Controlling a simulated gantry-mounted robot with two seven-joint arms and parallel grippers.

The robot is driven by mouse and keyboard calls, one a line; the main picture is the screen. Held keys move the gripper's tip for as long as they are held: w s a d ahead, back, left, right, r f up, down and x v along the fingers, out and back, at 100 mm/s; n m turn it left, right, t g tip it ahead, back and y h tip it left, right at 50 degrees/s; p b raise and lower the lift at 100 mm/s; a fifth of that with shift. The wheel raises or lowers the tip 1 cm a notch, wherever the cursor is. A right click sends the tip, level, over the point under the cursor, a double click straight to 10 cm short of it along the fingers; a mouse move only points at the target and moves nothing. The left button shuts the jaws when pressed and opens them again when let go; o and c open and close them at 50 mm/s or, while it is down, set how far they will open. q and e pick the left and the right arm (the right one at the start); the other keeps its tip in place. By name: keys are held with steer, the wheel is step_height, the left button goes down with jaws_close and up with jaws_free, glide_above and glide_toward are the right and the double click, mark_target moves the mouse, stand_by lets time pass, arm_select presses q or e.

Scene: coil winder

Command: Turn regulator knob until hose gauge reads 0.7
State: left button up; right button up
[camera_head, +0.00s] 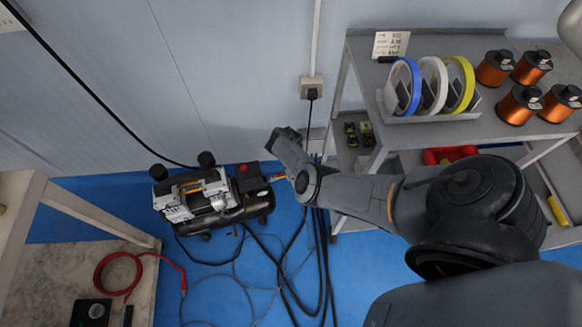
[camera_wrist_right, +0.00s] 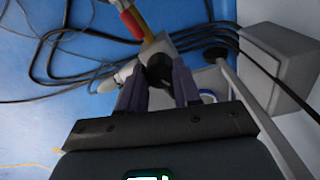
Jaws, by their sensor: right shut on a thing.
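The air compressor (camera_head: 228,209), with its silver and black body, stands on the blue floor in the head view. My right arm reaches in from the right and ends beside the compressor's right end. In the right wrist view my right gripper (camera_wrist_right: 158,84) is shut on the dark round regulator knob (camera_wrist_right: 158,68), with one finger on each side. A red and brass-coloured hose fitting (camera_wrist_right: 131,20) shows just beyond the knob. No gauge reading can be made out in either view. My left gripper is out of view.
Black cables (camera_head: 318,262) run over the floor right of the compressor. A grey shelf cart (camera_head: 430,131) with tape rolls and copper spools stands at the right. A worktable (camera_head: 55,270) with a red hose (camera_head: 101,277) is at the left.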

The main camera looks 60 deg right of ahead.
steer(key=m+b, duration=0.2)
steer(key=m, duration=0.4)
steer(key=shift+f, duration=0.15)
steer(key=shift+m+b, duration=0.7)
steer(key=shift+m, duration=0.9)
steer(key=o, duration=1.1)
steer(key=shift+c, duration=0.2)
steer(key=shift+r, duration=0.2)
